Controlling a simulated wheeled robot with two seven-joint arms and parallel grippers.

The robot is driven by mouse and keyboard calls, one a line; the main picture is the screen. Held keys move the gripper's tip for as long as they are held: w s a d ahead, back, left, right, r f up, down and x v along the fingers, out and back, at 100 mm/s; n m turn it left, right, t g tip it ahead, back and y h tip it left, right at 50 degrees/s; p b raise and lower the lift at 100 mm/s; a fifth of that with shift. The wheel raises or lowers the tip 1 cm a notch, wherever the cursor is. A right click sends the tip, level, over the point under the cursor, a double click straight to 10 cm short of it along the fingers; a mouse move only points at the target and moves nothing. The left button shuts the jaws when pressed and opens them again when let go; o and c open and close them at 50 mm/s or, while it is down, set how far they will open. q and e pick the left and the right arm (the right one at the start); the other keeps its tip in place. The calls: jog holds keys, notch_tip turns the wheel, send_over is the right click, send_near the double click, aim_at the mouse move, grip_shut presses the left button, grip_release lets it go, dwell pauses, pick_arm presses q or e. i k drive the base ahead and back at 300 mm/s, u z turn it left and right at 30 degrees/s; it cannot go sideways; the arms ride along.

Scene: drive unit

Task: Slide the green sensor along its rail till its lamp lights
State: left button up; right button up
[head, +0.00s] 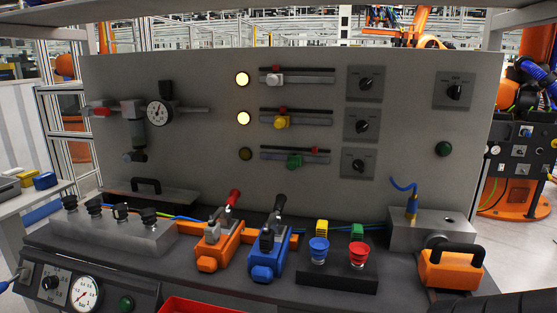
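A small red mark (315,150) is above the same rail, to the right of the sensor. The lamp (245,154) left of this rail is dark. Neither of my grippers is in view.
Above, a white sensor (275,78) and a yellow sensor (282,122) sit under their red marks, with lit lamps (242,79) (243,118). Dark knobs (360,164) are to the right. Upright levers (233,200) (279,205) and push buttons (319,245) stand on the bench below.

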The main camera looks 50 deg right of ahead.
aim_at(294, 160)
jog(key=z, duration=0.65)
jog(key=i, duration=0.8)
jog(key=z, duration=0.85)
